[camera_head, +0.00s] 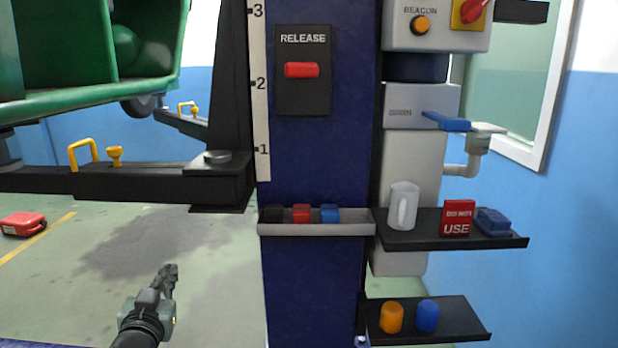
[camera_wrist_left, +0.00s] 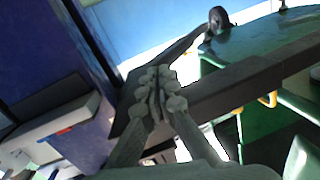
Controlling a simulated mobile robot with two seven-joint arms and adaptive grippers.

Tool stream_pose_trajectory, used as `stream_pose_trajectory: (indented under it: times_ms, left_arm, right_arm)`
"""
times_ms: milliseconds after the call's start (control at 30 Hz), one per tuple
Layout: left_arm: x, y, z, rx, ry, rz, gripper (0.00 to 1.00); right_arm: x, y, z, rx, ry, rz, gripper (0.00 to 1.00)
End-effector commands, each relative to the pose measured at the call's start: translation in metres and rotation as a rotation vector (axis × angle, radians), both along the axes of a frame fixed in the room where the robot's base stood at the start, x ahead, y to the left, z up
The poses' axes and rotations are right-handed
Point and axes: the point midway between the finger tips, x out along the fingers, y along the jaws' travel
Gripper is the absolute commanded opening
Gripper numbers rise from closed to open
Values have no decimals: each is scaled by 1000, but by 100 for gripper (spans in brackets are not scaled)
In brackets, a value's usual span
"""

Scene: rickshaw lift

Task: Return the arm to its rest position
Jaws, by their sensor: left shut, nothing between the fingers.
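My left gripper (camera_head: 168,275) shows low in the head view, left of the blue lift post (camera_head: 310,235) and in front of the green floor. Its fingers are together with nothing between them. In the left wrist view the shut fingers of the left gripper (camera_wrist_left: 157,95) show in the middle, with the dark lift arm (camera_wrist_left: 230,90) behind them. The fingers appear apart from the post and the lift arm. My right gripper is not in the head view.
A black lift arm (camera_head: 130,185) with yellow handles reaches left under the green rickshaw (camera_head: 60,102). A small tray (camera_head: 318,229) on the post holds several blocks. Two black shelves (camera_head: 410,243) (camera_head: 460,335) hold a mug, a red sign and caps. Open floor lies around the left gripper.

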Motion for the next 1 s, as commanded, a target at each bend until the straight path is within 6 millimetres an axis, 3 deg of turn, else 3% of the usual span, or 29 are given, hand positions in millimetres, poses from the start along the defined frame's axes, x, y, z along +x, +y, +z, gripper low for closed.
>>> stream_pose_trajectory:
  times_ms: [33,200,267,400,500,600,700,833,1000]
  left_arm:
    - [-14,4,-41,-6,100,21,0]
    - [-73,11,-157,-10,421,64,0]
    - [-101,11,-194,-13,537,69,0]
    - [-175,6,-272,-16,800,60,0]
    - [-228,-1,-313,-24,970,40,0]
    - [-274,-9,-341,-31,1102,14,0]
    - [-305,-15,-357,-38,1189,-8,0]
    - [-323,-18,-365,-42,1240,-22,0]
    - [-325,-18,-365,-42,1244,-24,0]
  right_arm:
    - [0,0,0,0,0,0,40]
    - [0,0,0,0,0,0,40]
    - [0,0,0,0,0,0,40]
    - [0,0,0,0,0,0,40]
    - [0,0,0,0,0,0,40]
    - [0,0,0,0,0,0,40]
    - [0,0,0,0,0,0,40]
    - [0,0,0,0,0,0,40]
    - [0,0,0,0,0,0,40]
